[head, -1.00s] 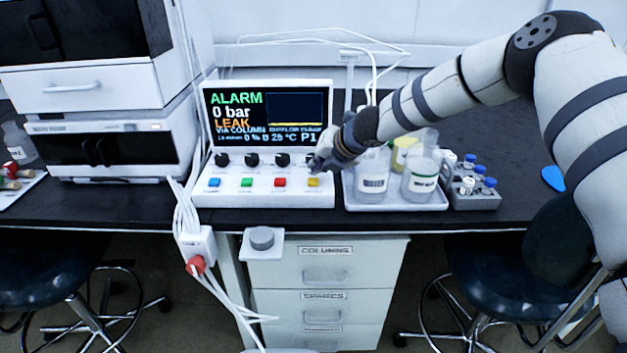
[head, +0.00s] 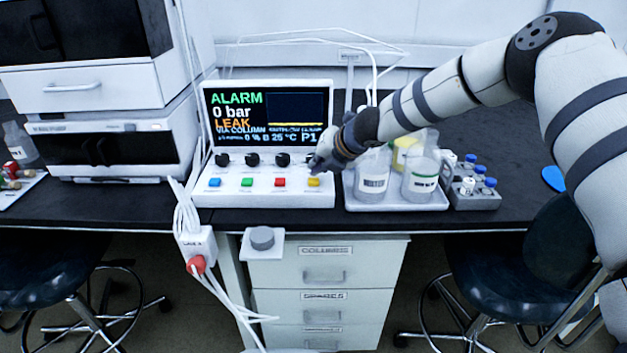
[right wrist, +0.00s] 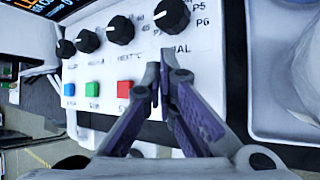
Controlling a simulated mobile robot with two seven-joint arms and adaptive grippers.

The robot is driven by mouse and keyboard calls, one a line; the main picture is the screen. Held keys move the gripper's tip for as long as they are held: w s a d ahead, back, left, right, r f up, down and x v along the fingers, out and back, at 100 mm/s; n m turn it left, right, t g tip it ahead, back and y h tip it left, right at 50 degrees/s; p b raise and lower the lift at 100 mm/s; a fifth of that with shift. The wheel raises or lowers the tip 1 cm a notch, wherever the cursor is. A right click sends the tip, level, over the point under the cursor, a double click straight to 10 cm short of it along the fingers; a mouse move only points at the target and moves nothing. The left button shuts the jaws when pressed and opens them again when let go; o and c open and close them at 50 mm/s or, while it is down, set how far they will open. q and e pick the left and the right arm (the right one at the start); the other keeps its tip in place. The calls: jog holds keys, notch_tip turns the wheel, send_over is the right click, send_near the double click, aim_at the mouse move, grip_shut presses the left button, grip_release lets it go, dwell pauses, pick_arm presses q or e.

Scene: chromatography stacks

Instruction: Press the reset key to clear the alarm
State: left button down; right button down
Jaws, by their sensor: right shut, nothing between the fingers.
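The white control unit (head: 225,200) stands on the bench. Its screen (head: 235,133) reads ALARM, 0 bar, LEAK. Along its front are a blue key (head: 214,182), a green key (head: 247,182), a red key (head: 280,182) and a yellow key (head: 313,182). I cannot read which is reset. My right gripper (head: 315,165) is shut and empty, just above and behind the yellow key. In the right wrist view its fingertips (right wrist: 164,78) are right of the red key (right wrist: 125,89) and hide the yellow key. Contact cannot be told. My left gripper is not in view.
Black knobs (head: 252,160) stand in a row behind the keys. A white tray (head: 395,207) with bottles sits close to the unit's right, beside a grey vial rack (head: 476,201). Cables and a box with a red knob (head: 196,264) hang at the bench front.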

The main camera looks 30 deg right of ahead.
jog(key=shift+f, duration=0.4)
jog(key=shift+f, duration=0.55)
dwell(0.6)
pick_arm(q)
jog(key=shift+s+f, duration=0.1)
pick_arm(e)
jog(key=shift+r, duration=0.55)
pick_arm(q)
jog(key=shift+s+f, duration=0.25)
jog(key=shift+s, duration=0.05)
pick_arm(e)
jog(key=shift+r, duration=0.4)
pick_arm(q)
jog(key=shift+b, duration=0.35)
pick_arm(e)
jog(key=shift+r, duration=0.1)
